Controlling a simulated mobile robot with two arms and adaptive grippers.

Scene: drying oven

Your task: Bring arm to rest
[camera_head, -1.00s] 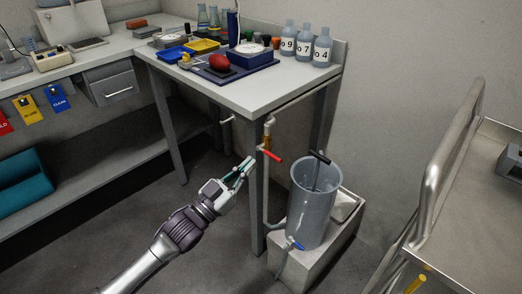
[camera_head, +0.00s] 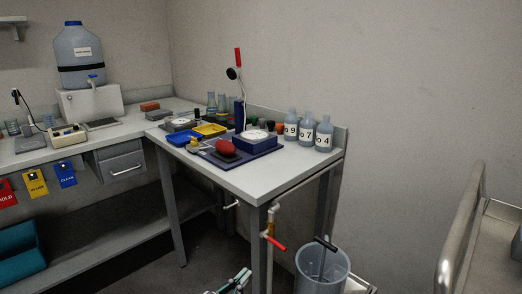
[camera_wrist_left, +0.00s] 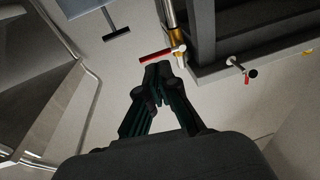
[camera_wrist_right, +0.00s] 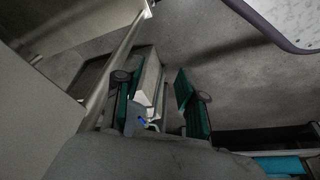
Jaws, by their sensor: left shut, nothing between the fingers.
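My left gripper (camera_head: 236,281) shows only in part at the bottom edge of the head view, below the table's front corner. In the left wrist view, its dark green fingers (camera_wrist_left: 158,72) meet at the tips with nothing between them. A red-handled valve (camera_head: 276,243) on the pipe by the table leg is up and to the right of it in the head view. The red handle (camera_wrist_left: 155,56) appears just beyond the fingertips in the left wrist view; I cannot tell the gap. My right gripper (camera_wrist_right: 160,88) shows only in its wrist view, fingers apart and no object gripped.
A table (camera_head: 243,178) holds scales, trays and numbered bottles (camera_head: 307,131). A metal rail (camera_head: 463,232) of a cart is at the right. Bare floor (camera_head: 200,255) lies under the table.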

